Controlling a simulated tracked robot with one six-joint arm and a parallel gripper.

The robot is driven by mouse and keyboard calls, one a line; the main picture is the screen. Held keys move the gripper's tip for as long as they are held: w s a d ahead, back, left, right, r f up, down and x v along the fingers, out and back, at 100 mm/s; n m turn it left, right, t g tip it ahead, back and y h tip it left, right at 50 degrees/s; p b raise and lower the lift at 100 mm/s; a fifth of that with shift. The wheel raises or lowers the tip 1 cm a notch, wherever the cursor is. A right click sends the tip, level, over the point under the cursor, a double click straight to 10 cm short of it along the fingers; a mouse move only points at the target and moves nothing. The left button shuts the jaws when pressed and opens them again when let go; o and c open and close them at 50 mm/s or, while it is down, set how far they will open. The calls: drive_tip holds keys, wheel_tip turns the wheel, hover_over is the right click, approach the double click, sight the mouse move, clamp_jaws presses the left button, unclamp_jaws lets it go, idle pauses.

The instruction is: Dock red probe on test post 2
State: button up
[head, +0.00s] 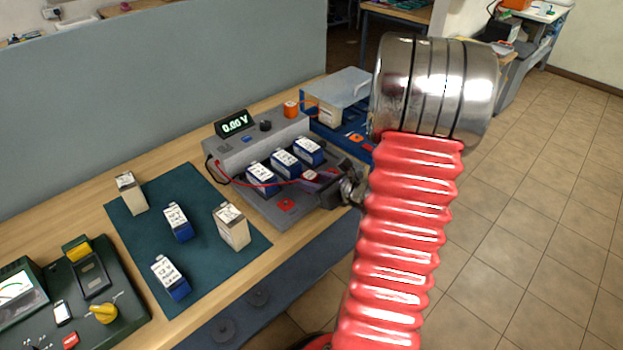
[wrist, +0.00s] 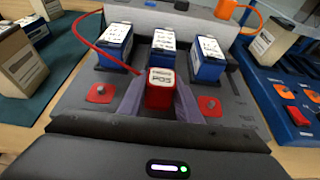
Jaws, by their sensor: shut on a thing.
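My gripper (wrist: 159,92) is shut on the red probe (wrist: 160,88), a red block with a white top label reading POS. The probe is between the two fingers, in front of the middle blue battery, with a red lead curving off to the left. In the head view the gripper (head: 328,184) holds it over the grey test station (head: 262,204). Red pads with metal posts show to the left (wrist: 98,93) and right (wrist: 210,105) of the probe. Any post under the probe is hidden. I cannot read post numbers or tell whether the probe touches anything.
Three blue batteries (head: 284,163) stand in the station behind the probe. The meter display (head: 233,123) reads 0.00 V. An orange probe (head: 291,109) stands at the station's back right.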

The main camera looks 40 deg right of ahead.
drive_tip(key=shift+f, duration=0.35)
drive_tip(key=o, duration=0.8)
drive_tip(key=shift+s, duration=0.1)
drive_tip(key=v, duration=1)
drive_tip(key=shift+s+r, duration=0.25)
drive_tip(key=shift+s, duration=0.1)
idle(0.5)
idle(0.8)
